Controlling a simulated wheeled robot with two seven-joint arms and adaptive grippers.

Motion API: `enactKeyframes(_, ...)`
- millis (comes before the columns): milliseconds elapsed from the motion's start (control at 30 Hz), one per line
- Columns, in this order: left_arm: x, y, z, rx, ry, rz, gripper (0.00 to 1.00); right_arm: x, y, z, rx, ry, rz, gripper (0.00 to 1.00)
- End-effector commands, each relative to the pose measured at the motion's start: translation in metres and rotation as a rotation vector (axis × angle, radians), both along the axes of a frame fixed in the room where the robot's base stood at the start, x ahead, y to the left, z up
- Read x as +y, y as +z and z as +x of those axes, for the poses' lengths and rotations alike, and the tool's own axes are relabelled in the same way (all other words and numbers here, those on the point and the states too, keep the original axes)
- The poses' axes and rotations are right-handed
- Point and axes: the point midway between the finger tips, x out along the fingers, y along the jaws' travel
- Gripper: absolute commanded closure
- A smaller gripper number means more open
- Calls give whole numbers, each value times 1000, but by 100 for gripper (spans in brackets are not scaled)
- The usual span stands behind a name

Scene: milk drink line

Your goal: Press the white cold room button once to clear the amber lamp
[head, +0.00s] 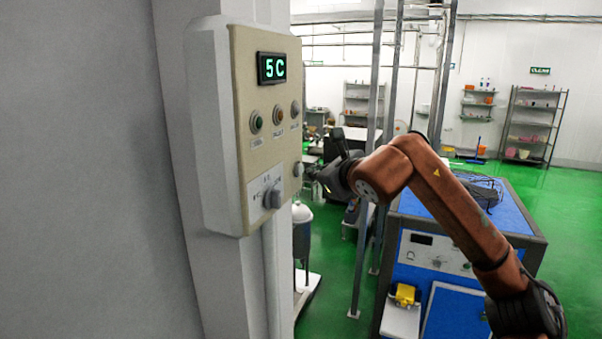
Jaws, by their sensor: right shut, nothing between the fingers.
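A beige control panel (262,150) is fixed to the pillar at left, with a green "5 C" display (272,68). Below it is a row of three small round lamps: a green one, an amber one (278,115) and a pale one. I cannot tell if the amber lamp is lit. A whitish round button (298,169) sits at the panel's right edge, above and right of a grey rotary knob (272,197). My right gripper (316,172) is shut and empty, just right of this button. I cannot tell whether it touches. My left gripper is not in view.
A blue machine (440,262) with a control strip stands under my right arm, with a yellow item (404,295) at its front. Metal posts rise behind the gripper. Shelves (531,125) stand far back across open green floor.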

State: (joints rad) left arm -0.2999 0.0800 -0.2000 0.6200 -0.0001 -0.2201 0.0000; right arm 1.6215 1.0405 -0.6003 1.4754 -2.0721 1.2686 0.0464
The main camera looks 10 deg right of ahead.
Motion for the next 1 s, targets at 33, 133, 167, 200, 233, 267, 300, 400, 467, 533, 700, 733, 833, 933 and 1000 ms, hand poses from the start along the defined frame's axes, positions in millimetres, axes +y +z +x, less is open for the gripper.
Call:
enactKeyframes(33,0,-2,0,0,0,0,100,-2,-1,-1,0,0,0,100)
enactKeyframes(133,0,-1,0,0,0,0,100,-2,-1,-2,1,1,0,100)
enactKeyframes(167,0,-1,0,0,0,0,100,-2,0,-2,1,0,0,100)
enactKeyframes(200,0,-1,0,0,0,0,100,-2,0,-2,1,1,0,100)
enactKeyframes(233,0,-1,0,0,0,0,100,-2,0,-2,1,1,0,100)
enactKeyframes(267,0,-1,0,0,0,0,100,-2,0,-2,1,1,0,100)
enactKeyframes(300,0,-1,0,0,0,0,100,-2,0,-2,1,0,0,100)
enactKeyframes(400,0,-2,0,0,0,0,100,-3,0,-2,1,0,0,100)
enactKeyframes(467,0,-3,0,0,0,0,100,-5,-1,-3,1,0,0,100)
enactKeyframes(533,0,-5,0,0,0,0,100,-9,-1,-6,1,-1,1,100)
enactKeyframes(700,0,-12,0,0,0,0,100,-22,-2,-15,0,0,0,100)
enactKeyframes(733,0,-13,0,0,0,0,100,-24,-2,-17,-1,-1,-1,100)
enactKeyframes(833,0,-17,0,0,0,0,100,-32,-2,-22,-1,-1,0,100)
enactKeyframes(933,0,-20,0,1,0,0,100,-40,-2,-27,1,0,0,100)
enactKeyframes(1000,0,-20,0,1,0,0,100,-43,-1,-29,1,0,-1,100)
